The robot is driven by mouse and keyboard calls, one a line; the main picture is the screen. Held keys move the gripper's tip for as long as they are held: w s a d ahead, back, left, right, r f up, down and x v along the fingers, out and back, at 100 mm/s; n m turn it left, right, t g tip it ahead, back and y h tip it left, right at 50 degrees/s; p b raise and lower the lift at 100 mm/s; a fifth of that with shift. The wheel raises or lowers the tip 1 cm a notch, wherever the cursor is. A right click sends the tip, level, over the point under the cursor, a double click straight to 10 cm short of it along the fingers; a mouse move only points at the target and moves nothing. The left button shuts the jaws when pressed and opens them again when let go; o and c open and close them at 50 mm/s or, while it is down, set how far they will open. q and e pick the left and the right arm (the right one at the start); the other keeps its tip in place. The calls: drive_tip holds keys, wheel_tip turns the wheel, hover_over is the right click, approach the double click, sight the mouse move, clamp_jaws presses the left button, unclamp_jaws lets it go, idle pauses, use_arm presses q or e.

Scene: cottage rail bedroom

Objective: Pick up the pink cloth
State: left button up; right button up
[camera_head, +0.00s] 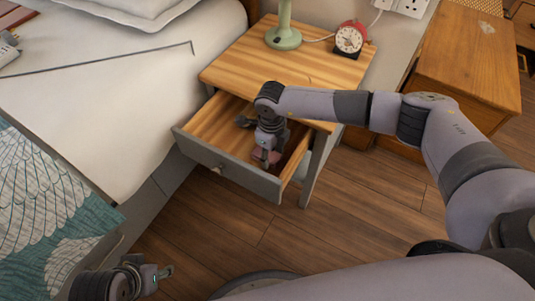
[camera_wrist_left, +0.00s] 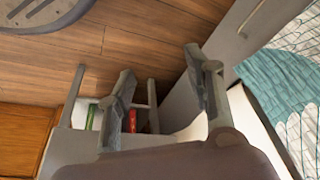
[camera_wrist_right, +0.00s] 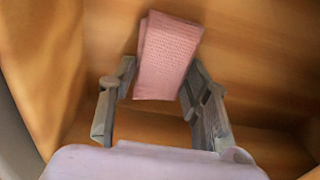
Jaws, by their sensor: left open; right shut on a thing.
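The pink cloth (camera_wrist_right: 166,58) is folded, with a waffle-like weave. In the right wrist view it spans the space between my right gripper's fingertips (camera_wrist_right: 160,72), which are shut on it. In the head view my right gripper (camera_head: 266,150) reaches down into the open drawer (camera_head: 234,174), and only a small pink bit of cloth shows at its fingertips. I cannot tell whether the cloth touches the drawer floor. My left gripper (camera_head: 150,280) is low at the bottom left of the head view. Its open, empty fingers (camera_wrist_left: 160,72) show in the left wrist view.
The bed (camera_head: 110,110) stands close on the left. A wooden cabinet (camera_head: 465,60) is at the right. The wooden floor (camera_head: 340,215) in front is open.

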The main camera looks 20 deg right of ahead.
sight(270, 154)
wheel_tip(270, 154, up, 8)
drive_tip(key=shift+r+p, duration=0.1)
drive_tip(key=shift+p, duration=0.8)
use_arm(q)
drive_tip(key=p+x, duration=0.1)
drive_tip(key=x, duration=0.4)
drive_tip(key=shift+d+f+p, duration=0.15)
drive_tip(key=shift+f+p, duration=0.05)
drive_tip(key=shift+p, duration=0.1)
use_arm(e)
wheel_tip(270, 154, up, 12)
